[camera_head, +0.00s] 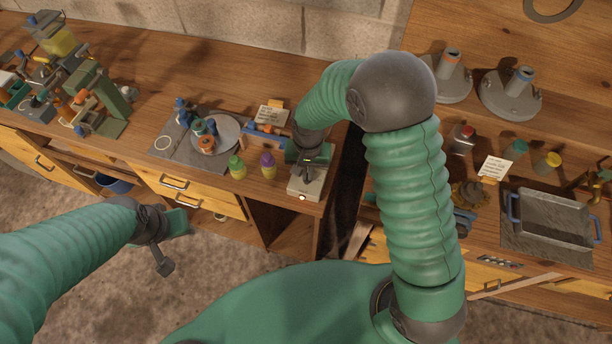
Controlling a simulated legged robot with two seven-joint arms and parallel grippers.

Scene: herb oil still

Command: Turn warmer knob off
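A small pale grey box (304,190), which looks like the warmer's control, stands at the front edge of the left bench. A small bright light (302,197) glows on its front. My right gripper (309,172) points down right over this box. It hides the box's top, so I cannot see the knob or whether the fingers touch it. The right gripper's fingers are too small and covered to tell open from shut. My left gripper (165,262) hangs over the floor in front of the left bench, away from the box. Its finger opening is unclear.
A green-capped bottle (237,168) and a purple-capped bottle (268,166) stand just left of the box. A round grey plate (229,131) holding small parts lies behind them. A note card (270,115) stands behind. A dark gap separates the benches; a metal tray (548,222) sits right.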

